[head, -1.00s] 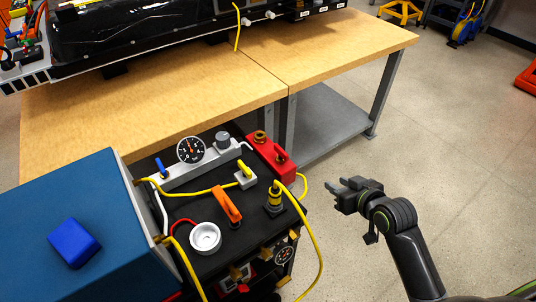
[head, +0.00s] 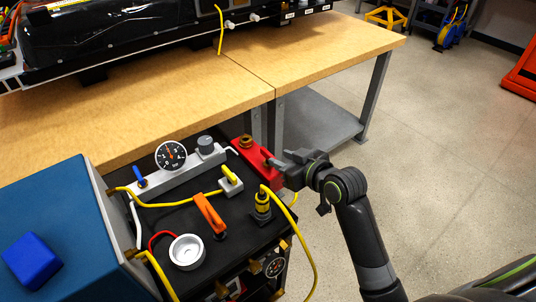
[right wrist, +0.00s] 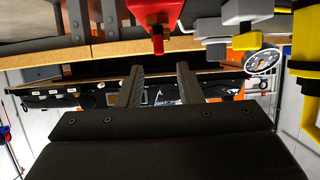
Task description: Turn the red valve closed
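The red valve (head: 254,158) is a red block with a brass fitting on top, at the back right corner of the black cart top. A small red knob stands at its right end. In the right wrist view the red valve (right wrist: 155,10) hangs at the top middle, its red tip pointing down. My right gripper (head: 276,164) is beside the knob end in the head view. In the right wrist view my right gripper (right wrist: 158,80) is open, with nothing between its fingers; the red tip lies just above the gap. I cannot tell whether they touch. My left gripper is out of view.
The cart top also holds a gauge (head: 171,155), an orange handle (head: 211,214), a white round cup (head: 187,251) and a yellow-black connector (head: 262,205) with a yellow hose close to my right gripper. The wooden bench (head: 330,50) is behind. Floor is free on the right.

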